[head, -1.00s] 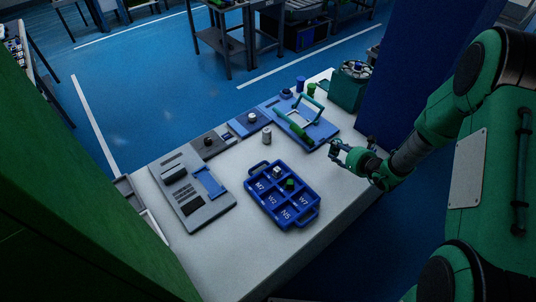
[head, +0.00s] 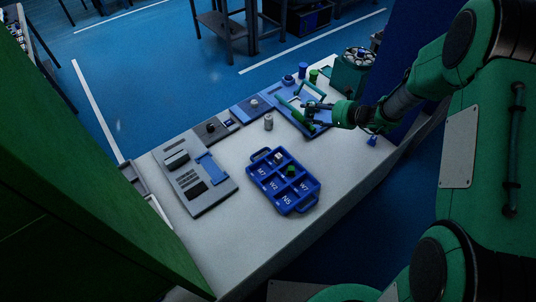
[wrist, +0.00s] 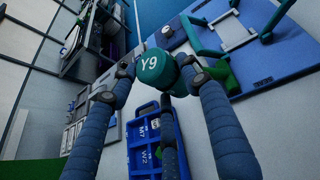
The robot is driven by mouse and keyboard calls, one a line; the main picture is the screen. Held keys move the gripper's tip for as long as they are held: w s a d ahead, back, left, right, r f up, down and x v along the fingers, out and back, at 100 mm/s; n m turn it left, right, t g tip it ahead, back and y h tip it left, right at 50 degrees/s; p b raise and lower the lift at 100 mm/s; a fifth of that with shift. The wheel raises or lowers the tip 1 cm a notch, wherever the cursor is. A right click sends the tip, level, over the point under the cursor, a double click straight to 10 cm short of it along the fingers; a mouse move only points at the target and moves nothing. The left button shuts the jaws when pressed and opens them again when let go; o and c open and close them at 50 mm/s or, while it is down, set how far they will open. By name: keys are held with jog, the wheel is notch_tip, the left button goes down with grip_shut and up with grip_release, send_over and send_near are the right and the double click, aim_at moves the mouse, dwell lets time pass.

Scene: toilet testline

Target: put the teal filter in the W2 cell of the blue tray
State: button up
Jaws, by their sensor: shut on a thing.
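My gripper (head: 310,110) is over the blue fixture at the back right of the table. In the wrist view my gripper (wrist: 160,76) is shut on the round teal filter (wrist: 153,68), marked Y9. The head view does not show the filter clearly. The blue tray (head: 318,199) stands on the table in front of the gripper, apart from it. Its W2 cell (head: 273,187) is in the left row, between M7 and N5, and looks empty. A pale-and-dark piece (head: 278,158) and a green piece (head: 290,171) sit in other cells.
The blue fixture (head: 302,127) with a green handle frame is close under my gripper. A grey cylinder (head: 268,122) stands between fixture and tray. A grey panel device (head: 195,183) lies left of the tray. A green machine (head: 350,75) stands at the back right. The front table top is clear.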

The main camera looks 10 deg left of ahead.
jog(key=s+a+f+n+g+y+b, duration=0.1)
jog(key=s+a+f+n+g, duration=0.3)
jog(key=f, duration=0.3)
jog(key=shift+s+a+f+n+g+y, duration=0.2)
jog(key=shift+s+a+n+g+y, duration=0.2)
jog(key=shift+g, duration=0.1)
jog(key=shift+f+b, duration=0.7)
jog(key=shift+f, duration=2.45)
jog(key=shift+f+b, duration=0.3)
jog(key=shift+f, duration=1.55)
jog(key=shift+f, duration=0.2)
